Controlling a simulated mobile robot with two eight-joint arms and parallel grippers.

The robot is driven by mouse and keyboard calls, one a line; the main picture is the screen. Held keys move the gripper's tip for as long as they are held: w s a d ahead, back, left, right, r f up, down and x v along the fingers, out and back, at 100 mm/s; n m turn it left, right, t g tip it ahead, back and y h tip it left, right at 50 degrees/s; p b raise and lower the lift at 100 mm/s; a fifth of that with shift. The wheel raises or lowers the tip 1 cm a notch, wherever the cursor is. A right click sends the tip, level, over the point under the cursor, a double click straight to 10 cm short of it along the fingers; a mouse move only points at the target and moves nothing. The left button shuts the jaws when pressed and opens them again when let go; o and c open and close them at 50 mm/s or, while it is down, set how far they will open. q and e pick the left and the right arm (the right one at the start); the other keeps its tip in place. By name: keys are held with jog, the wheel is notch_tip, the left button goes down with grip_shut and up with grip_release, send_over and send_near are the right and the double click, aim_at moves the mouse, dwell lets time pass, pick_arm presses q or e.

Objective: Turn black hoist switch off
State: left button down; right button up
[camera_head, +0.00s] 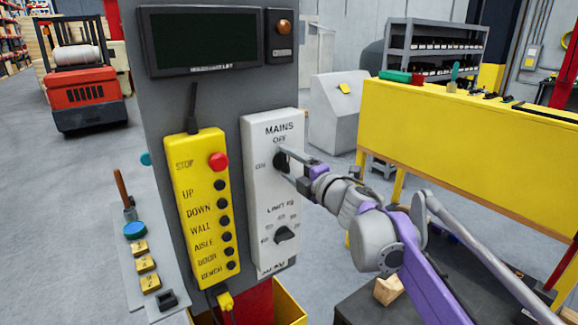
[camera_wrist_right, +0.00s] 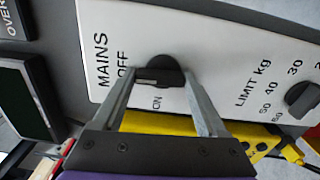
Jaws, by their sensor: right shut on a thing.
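The black mains switch (camera_head: 281,161) is a round knob on the white panel (camera_head: 256,192), with OFF printed above it and ON to its left. It also shows in the right wrist view (camera_wrist_right: 160,70), with a pale mark on its face. I cannot tell surely which label it points at. My right gripper (camera_head: 287,166) is shut on the knob, one finger on each side in the right wrist view (camera_wrist_right: 159,78). The fingers hide part of the knob in the head view. My left gripper is not in view.
A second black knob, LIMIT kg (camera_head: 285,234), sits lower on the panel. The yellow pendant (camera_head: 201,215) with a red stop button (camera_head: 218,161) hangs to the left. A dark screen (camera_head: 205,38) is above. A yellow workbench (camera_head: 470,140) stands at right.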

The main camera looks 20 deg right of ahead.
dwell(0.3)
jog(key=o, duration=1.3)
jog(key=b+v, duration=0.1)
jog(key=v, duration=1)
jog(key=shift+w, duration=0.1)
